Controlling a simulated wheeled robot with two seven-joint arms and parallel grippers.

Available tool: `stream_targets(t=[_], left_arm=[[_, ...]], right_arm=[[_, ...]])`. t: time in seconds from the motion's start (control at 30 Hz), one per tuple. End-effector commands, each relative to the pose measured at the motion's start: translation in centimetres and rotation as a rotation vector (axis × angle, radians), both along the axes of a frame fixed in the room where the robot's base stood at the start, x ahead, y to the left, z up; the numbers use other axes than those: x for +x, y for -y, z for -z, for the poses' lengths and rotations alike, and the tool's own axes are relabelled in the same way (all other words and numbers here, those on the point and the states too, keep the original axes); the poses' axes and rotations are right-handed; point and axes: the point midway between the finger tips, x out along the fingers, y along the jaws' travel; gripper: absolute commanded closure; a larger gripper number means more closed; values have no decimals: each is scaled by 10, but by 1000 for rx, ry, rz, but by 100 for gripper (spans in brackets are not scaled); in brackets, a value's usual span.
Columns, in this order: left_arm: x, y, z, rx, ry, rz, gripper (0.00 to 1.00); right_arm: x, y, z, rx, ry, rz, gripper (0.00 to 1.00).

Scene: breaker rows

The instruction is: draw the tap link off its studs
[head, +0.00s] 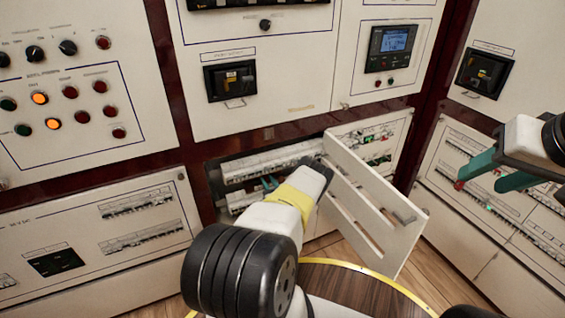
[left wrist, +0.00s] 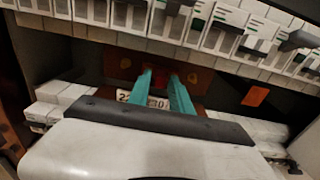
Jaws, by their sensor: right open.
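My left arm reaches into the open lower compartment (head: 228,192) behind the slotted cover. In the left wrist view, my left gripper (left wrist: 160,75) has its two teal fingers apart. The tips point at a red-brown terminal board (left wrist: 202,76) with small yellowish spots. A white number plate (left wrist: 157,101) shows between the fingers, partly covered by them. I cannot clearly make out the tap link on the board, nor whether the fingertips touch anything. In the head view only a little teal of this gripper shows. My right gripper (head: 480,174) is open and empty at the right, before the right-hand panel.
A row of white breakers (left wrist: 215,30) runs just above the left gripper. More white blocks (left wrist: 62,100) lie below and beside it. An orange tag (left wrist: 255,96) is to the right. The slotted cover (head: 372,200) stands swung open right of my left arm.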

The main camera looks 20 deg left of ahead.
Motion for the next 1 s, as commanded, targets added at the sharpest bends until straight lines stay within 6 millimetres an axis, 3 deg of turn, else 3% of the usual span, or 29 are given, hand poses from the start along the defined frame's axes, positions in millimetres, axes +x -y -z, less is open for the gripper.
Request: stream_targets(t=[0.13,0.27,1.0], left_arm=[[0,0,0,0,0,0,75],[0,0,0,0,0,0,100],[-10,13,0,1,0,1,100]], right_arm=[[0,0,0,0,0,0,53],[0,0,0,0,0,0,53],[0,0,0,0,0,0,53]])
